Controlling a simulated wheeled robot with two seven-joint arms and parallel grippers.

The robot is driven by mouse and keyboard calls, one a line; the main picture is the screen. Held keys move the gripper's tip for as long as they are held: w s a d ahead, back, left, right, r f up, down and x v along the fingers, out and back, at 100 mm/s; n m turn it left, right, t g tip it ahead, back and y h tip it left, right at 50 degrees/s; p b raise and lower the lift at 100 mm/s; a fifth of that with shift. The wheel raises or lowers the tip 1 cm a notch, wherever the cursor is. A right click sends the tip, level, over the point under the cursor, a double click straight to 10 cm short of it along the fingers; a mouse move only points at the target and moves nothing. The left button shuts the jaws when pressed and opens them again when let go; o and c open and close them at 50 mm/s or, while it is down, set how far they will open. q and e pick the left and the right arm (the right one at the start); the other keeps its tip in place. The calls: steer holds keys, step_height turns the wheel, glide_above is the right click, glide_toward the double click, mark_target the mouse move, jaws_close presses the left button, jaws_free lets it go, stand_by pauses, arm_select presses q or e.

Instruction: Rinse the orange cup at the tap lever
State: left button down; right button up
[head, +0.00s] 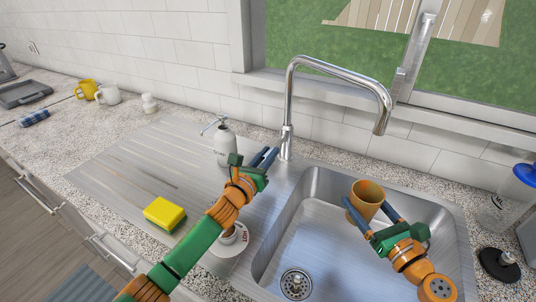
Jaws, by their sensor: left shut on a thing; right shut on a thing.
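The orange cup (368,194) is roughly upright over the sink basin, its open rim facing up. My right gripper (367,207) is shut on it, one blue finger on each side. The tap (290,105) is a tall chrome arch behind the sink. Its spout end (381,127) appears above the cup in the picture, and no water stream shows. My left gripper (270,157) is at the foot of the tap, shut on the tap lever, which is mostly hidden by the fingers.
The sink basin (312,248) is otherwise empty, with a drain (295,283). A soap dispenser (223,146) stands beside my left gripper. A yellow sponge (164,214) lies on the drainboard (120,165), and a white mug (230,240) sits under my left arm.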

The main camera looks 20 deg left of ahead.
stand_by(0.3)
arm_select(q)
steer(key=shift+r+g, duration=0.4)
steer(key=shift+r, duration=0.35)
steer(key=shift+w+g, duration=0.1)
steer(key=shift+g, duration=0.2)
steer(key=shift+f, duration=0.1)
steer(key=c, duration=0.8)
jaws_free()
steer(key=shift+o, duration=0.2)
steer(key=v, duration=1.2)
steer(key=shift+d, duration=0.15)
